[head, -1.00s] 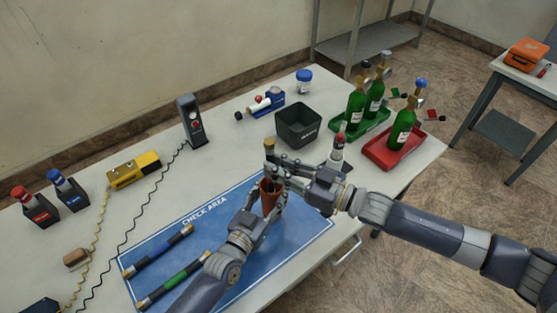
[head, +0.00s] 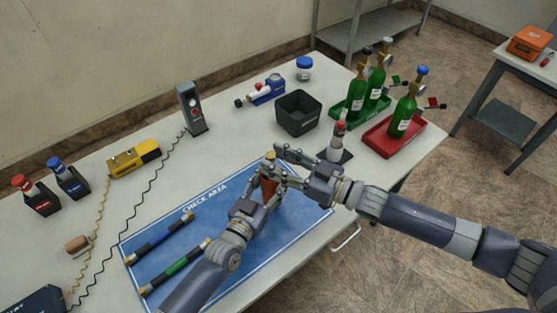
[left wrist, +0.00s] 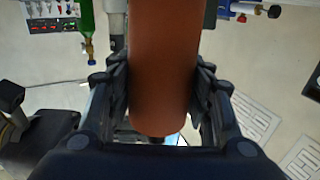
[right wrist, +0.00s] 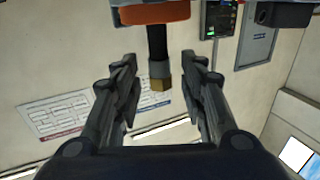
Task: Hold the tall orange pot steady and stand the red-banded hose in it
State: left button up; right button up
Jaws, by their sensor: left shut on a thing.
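The tall orange pot (head: 269,189) is upright on the blue check area mat (head: 300,222). My left gripper (head: 259,187) is shut on its side; the pot also fills the space between the fingers in the left wrist view (left wrist: 163,70). A dark hose with a brass end (right wrist: 160,82) sticks out of the pot's mouth in the right wrist view; its brass top also shows in the head view (head: 270,156). Its red band is not visible. My right gripper (head: 277,162) is open around the hose's upper end, with gaps on both sides.
A blue-banded hose (head: 160,240) and a green-banded hose (head: 175,267) lie on the mat at left. A black bin (head: 298,113), a white bottle on a dark base (head: 336,147) and a red tray (head: 372,148) with a green cylinder stand behind and right of my right gripper.

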jog(key=v, duration=1.2)
dwell(0.6)
pick_arm(q)
jog(key=o, duration=1.2)
